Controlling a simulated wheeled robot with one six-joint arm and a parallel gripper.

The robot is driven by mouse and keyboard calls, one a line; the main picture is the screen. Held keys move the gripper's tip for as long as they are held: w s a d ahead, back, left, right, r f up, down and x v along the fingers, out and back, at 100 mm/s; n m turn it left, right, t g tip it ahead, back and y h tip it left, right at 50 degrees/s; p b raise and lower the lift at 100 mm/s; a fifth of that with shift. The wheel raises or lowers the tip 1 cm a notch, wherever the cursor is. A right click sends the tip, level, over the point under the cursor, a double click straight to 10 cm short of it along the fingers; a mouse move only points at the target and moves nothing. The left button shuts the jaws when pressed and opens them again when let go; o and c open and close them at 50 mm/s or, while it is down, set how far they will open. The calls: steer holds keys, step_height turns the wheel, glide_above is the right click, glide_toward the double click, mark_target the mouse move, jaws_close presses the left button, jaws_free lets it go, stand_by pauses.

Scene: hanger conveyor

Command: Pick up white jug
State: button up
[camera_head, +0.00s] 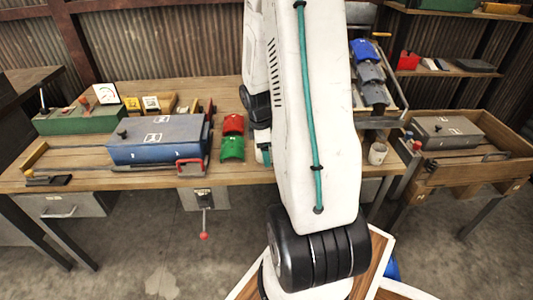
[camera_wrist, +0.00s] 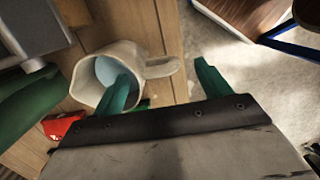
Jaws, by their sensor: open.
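The left finger overlaps the jug's mouth, and the right finger is beyond the handle's right side. I cannot tell whether either finger touches the jug.
The workbench (camera_head: 235,178) holds a blue box (camera_head: 157,140) and red (camera_head: 233,123) and green (camera_head: 231,147) pieces. A wooden tray (camera_head: 510,158) with a grey box (camera_head: 446,132) is at the right. Red (camera_wrist: 62,125) and green (camera_wrist: 30,103) things lie near the jug in the wrist view.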

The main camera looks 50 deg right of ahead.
steer(key=f, duration=0.3)
steer(key=shift+s+d+f, duration=0.2)
steer(key=shift+d+f, duration=0.1)
steer(key=shift+f, duration=0.1)
steer(key=c, duration=1.4)
steer(key=shift+r, duration=0.15)
